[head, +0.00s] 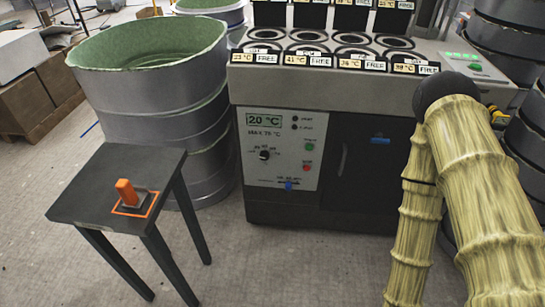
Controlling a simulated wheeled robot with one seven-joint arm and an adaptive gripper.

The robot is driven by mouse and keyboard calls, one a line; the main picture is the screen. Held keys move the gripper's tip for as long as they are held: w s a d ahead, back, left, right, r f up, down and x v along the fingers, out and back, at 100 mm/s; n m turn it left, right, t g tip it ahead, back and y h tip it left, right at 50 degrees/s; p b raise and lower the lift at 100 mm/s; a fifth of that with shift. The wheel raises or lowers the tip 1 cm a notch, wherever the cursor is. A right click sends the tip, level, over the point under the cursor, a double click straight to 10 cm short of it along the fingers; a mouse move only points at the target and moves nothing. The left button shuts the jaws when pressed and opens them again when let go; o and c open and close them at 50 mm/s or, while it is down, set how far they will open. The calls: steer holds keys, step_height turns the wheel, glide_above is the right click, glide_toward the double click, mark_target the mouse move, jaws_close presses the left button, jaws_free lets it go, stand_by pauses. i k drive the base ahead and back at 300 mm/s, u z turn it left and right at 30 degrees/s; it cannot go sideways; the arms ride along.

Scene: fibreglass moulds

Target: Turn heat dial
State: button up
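The heat dial (264,155) is a small black knob with a pale mark on a white control panel (283,180), set in the front of a dark grey machine. Numbers are printed around it, too small to read surely. Above it a green display (264,119) reads 20 °C, with MAX 75 °C printed below. A green button (310,147) and a red button (306,168) sit right of the dial. My arm, in a bamboo-like pattern, rises at the right and bends at a black joint. My gripper is not in view.
A small black stool (95,205) with an orange-handled thing (127,192) on it stands at front left. A large grey drum (160,100) stands behind it. The machine's top (345,45) has round openings with FREE labels. Floor before the panel is clear.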

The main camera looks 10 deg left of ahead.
mark_target(264, 155)
steer(key=k, duration=1.3)
steer(key=u, duration=0.55)
steer(key=i, duration=1.75)
steer(key=z, duration=0.5)
